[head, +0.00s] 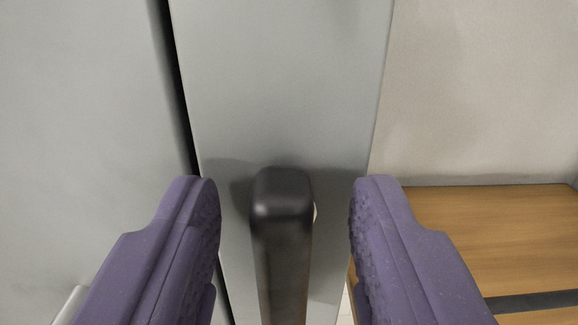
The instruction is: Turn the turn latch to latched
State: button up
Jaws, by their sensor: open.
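The turn latch shows as a dark grey bar-shaped handle (283,240) in the lower middle of the head view, in front of a pale grey upright panel (285,90). Its rounded end points up and it runs down out of the frame. My gripper (287,200) is open, with one purple finger on each side of the handle. Gaps show between the handle and both fingers. A small pale bit shows just behind the handle's right edge. The lower part of the latch is out of view.
A dark narrow gap (178,95) runs down between the panel and a wide grey surface (75,120) on the left. On the right, a wooden surface (490,235) with a dark strip meets a pale wall (480,90).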

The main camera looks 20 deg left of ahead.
jog(key=shift+a, duration=0.1)
grip_shut()
dwell(0.3)
jog(key=m, duration=0.4)
jog(key=shift+w, duration=0.1)
jog(key=m, duration=0.4)
jog(key=shift+d+f, duration=0.1)
jog(key=shift+d, duration=0.15)
jog(key=m+p, duration=0.1)
jog(key=m, duration=0.4)
jog(key=shift+d+f+m, duration=0.1)
jog(key=shift+f+m, duration=0.05)
jog(key=shift+m, duration=0.25)
jog(key=shift+w+f+m+p, duration=0.15)
jog(key=shift+m+p, duration=0.35)
jog(key=shift+m, duration=1.5)
